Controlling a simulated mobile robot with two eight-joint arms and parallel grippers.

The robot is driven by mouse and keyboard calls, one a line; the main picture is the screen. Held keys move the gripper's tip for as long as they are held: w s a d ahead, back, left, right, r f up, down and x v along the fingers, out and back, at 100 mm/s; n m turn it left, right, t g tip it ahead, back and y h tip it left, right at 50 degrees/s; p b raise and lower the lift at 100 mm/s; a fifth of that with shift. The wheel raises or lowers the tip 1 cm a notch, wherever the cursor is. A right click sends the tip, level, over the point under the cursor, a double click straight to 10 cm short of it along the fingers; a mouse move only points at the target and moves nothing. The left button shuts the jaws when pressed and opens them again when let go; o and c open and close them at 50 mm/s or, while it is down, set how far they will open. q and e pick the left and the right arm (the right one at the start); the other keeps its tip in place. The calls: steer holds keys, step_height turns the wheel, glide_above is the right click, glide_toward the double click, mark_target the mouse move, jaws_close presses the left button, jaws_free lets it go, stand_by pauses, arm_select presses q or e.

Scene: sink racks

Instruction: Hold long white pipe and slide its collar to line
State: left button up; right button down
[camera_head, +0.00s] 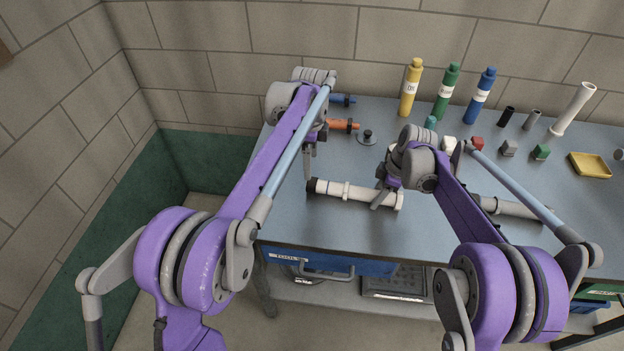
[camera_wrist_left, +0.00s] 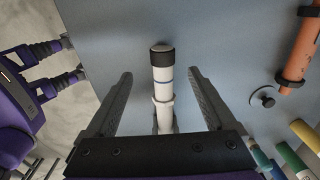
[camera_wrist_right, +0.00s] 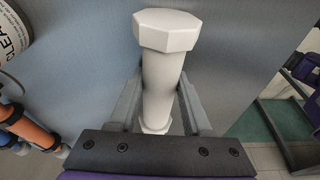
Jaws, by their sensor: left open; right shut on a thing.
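The long white pipe (camera_head: 328,188) lies roughly level along the front of the bench, with a black cap (camera_wrist_left: 161,58) at its left end and a white hexagonal end (camera_wrist_right: 166,32) at its right. The white ring-shaped collar (camera_wrist_left: 163,99) is around the pipe, and the blue line (camera_wrist_left: 163,82) is between it and the black cap, a short gap from the collar. My right gripper (camera_wrist_right: 158,95) is shut on the pipe near the hexagonal end. My left gripper (camera_head: 308,165) is open near the black-capped end, its fingers (camera_wrist_left: 160,75) apart on either side of the pipe without visible contact.
An orange pipe (camera_head: 340,125) and a small dark knobbed piece (camera_head: 367,137) lie behind the pipe. Yellow (camera_head: 409,90), green (camera_head: 446,93) and blue (camera_head: 480,97) bottles stand at the back. A yellow tray (camera_head: 590,166) is at the right. The bench's front edge is close.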

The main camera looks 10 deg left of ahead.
mark_target(312, 180)
arm_select(q)
steer(key=shift+w+d+f+m, duration=0.15)
steer(key=shift+w+f+m, duration=0.15)
steer(key=shift+f, duration=4.9)
steer(key=c, duration=1.2)
